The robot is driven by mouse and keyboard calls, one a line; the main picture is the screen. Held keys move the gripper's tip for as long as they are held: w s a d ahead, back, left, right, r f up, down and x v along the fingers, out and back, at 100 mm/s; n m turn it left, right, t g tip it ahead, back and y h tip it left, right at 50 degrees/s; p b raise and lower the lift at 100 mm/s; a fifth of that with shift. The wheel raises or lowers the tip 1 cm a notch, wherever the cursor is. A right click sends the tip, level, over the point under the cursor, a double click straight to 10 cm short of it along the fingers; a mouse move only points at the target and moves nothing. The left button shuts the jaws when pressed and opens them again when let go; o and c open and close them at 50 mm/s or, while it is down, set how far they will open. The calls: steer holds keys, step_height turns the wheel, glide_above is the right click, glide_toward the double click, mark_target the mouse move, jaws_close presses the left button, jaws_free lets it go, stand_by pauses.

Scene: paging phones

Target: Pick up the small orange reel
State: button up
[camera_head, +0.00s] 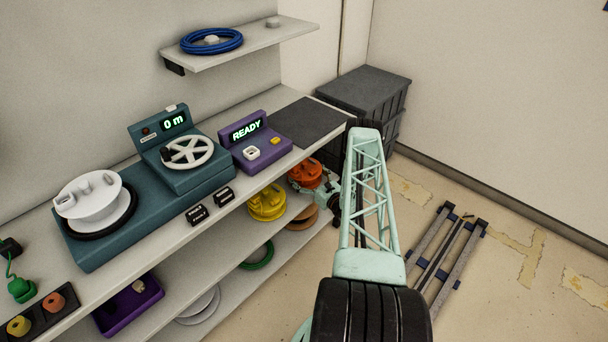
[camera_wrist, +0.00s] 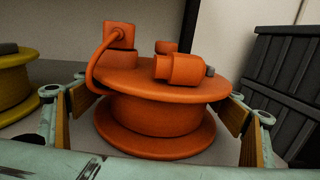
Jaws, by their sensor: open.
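The small orange reel (camera_head: 306,174) sits on the shelf below the counter, at its right end. In the wrist view the orange reel (camera_wrist: 158,110) stands upright, filling the middle. A plug on a cord and other orange fittings rest on its top. My gripper (camera_head: 322,194) is at the shelf's right end beside the reel. In the wrist view my gripper (camera_wrist: 160,112) is open, with one padded finger at the reel's left and the other at its right. The reel lies between them or just beyond; I cannot tell whether either finger touches it.
A yellow reel (camera_head: 267,203) stands left of the orange one; its edge shows in the wrist view (camera_wrist: 18,88). A brown disc (camera_head: 302,218) lies on a lower shelf. Dark crates (camera_head: 365,92) stand behind on the right. The counter (camera_head: 232,200) overhangs the shelf. The floor at right holds metal rails (camera_head: 448,255).

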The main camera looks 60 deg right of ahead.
mark_target(305, 168)
steer(key=shift+c, duration=0.3)
steer(key=c, duration=1.2)
steer(key=shift+r, duration=0.15)
steer(key=shift+c, duration=0.2)
steer(key=shift+r+p, duration=0.5)
steer(key=shift+r, duration=1.05)
steer(key=shift+s+a+r, duration=0.1)
steer(key=shift+r, duration=0.05)
steer(key=s+a+p, duration=0.1)
steer(key=s+a, duration=0.2)
steer(key=a, duration=0.1)
steer(key=s+a+r+p, duration=0.1)
steer(key=s+a, duration=0.2)
steer(key=s, duration=0.1)
steer(key=s+a, duration=0.3)
steer(key=a, duration=0.1)
steer(key=shift+s+a+r+p, duration=0.2)
steer(key=shift+s+a+p, duration=0.1)
steer(key=shift+p, duration=0.1)
